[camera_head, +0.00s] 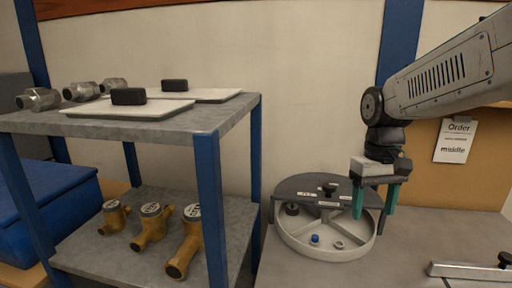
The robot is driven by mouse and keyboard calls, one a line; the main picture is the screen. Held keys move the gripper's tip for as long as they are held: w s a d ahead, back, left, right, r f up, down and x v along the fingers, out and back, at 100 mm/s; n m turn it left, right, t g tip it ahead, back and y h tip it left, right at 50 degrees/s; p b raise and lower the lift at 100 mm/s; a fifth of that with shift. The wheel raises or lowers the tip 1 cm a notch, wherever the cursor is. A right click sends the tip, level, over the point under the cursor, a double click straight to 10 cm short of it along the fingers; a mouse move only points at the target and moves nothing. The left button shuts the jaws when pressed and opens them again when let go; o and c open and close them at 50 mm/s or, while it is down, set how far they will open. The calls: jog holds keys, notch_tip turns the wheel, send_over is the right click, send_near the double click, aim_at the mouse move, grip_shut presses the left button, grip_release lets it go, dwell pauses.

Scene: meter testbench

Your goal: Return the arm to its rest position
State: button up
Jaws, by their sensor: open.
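My gripper (375,202) hangs from the arm on the right, pointing down. Its two teal fingers are apart with nothing between them. It is in front of and above the right side of a round divided tray (327,249) on the bench, and hides part of the tray's right edge. I cannot tell whether the fingers touch the tray. My arm (445,72) reaches in from the upper right.
A blue-framed shelf (208,190) stands at left, with white trays (128,107) and metal fittings on top and brass meters (152,225) below. A metal bar (470,271) lies at the bench's right. An order note (455,141) hangs behind. Bench between tray and bar is clear.

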jog(key=s+d+m+t, duration=0.1)
jog(key=s+t, duration=0.1)
jog(key=s, duration=1.9)
jog(key=shift+d+f+m+t, duration=0.15)
jog(key=shift+f+m+t, duration=0.15)
jog(key=shift+f+m, duration=0.1)
